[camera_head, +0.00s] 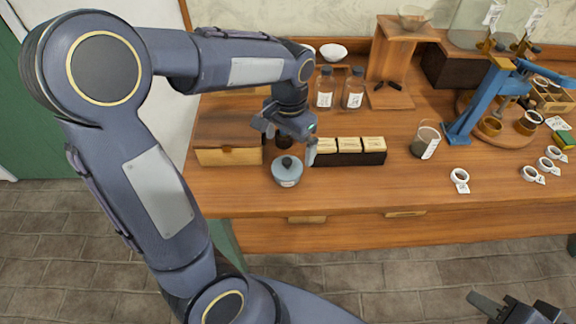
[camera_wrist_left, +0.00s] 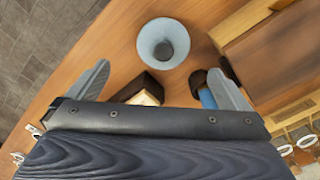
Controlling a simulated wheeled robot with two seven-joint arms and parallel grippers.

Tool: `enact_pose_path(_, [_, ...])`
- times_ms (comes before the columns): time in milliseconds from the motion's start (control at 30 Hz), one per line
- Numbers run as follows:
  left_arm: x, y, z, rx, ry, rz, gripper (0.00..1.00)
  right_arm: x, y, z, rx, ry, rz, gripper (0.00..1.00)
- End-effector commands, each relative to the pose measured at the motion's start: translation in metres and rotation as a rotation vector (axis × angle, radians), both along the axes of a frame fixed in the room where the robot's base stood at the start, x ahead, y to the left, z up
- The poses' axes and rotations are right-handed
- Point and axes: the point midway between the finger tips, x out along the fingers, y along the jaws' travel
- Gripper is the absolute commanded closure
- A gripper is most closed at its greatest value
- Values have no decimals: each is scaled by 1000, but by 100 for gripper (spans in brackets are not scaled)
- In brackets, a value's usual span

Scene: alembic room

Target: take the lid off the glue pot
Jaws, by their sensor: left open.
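The glue pot (camera_head: 287,180) is a small round blue-grey pot near the front edge of the wooden bench. Its lid (camera_head: 279,166) has a dark round knob and appears seated on the pot. My left gripper (camera_head: 290,147) is open and empty, with its fingers spread just behind and above the pot. In the left wrist view the round lid (camera_wrist_left: 177,41) with its dark centre shows beyond the gap between the open fingers (camera_wrist_left: 162,66), not between them. My right gripper (camera_head: 488,305) is partly cut off at the lower right corner, away from the bench.
A dark tray with labelled blocks (camera_head: 349,159) stands right of the pot, close to a left finger. A wooden box (camera_head: 229,156) is to the left. Two labelled bottles (camera_head: 325,87) stand behind. The bench front (camera_head: 370,200) right of the pot is clear up to a white ring (camera_head: 460,175).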

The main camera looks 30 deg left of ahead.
Motion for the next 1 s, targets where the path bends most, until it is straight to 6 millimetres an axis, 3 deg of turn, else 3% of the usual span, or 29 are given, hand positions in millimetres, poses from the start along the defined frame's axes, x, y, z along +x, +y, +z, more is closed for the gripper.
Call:
enact_pose_path(500, [-1, 5, -67, 1, 6, 1, 0, 0, 0, 2, 0, 0, 0, 64])
enact_pose_path(833, [0, 5, -74, 0, 2, 1, 0, 0, 0, 2, 0, 0, 0, 64])
enact_pose_path(1000, [0, 5, -74, -1, 1, 1, 22, 0, 0, 2, 0, 0, 0, 64])
